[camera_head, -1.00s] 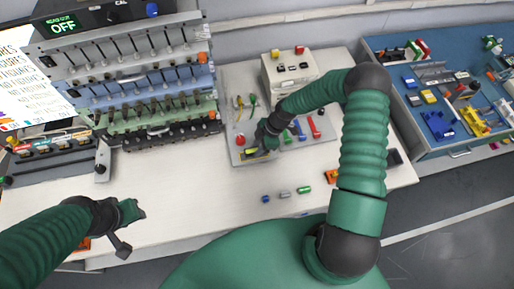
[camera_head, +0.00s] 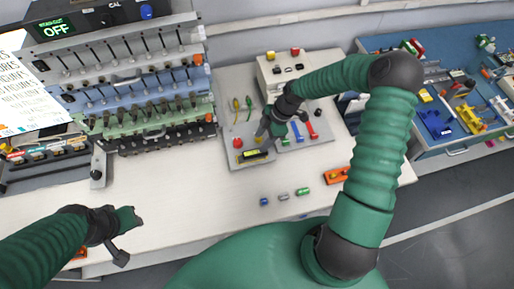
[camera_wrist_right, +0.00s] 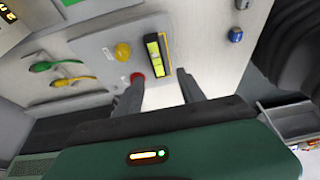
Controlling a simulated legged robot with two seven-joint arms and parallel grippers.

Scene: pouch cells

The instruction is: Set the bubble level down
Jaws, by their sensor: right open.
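The bubble level (camera_head: 256,155), with a yellow-green vial in a dark frame, lies on the grey panel (camera_head: 232,158) near its front edge. In the right wrist view the level (camera_wrist_right: 157,55) lies ahead of the fingertips, apart from them. My right gripper (camera_wrist_right: 160,92) is open and nothing shows between its fingers. In the head view the right gripper (camera_head: 264,128) is just behind the level, partly hidden by its own wrist. My left gripper (camera_head: 128,236) is over the table's front left, away from the level; its jaw opening is unclear.
A red button (camera_head: 238,143) and a yellow button (camera_wrist_right: 123,51) sit beside the level on the panel. Several small cylinders, including a green one (camera_head: 303,191), lie on the white table in front. An orange part (camera_head: 337,175) lies to the right. The front left table is mostly clear.

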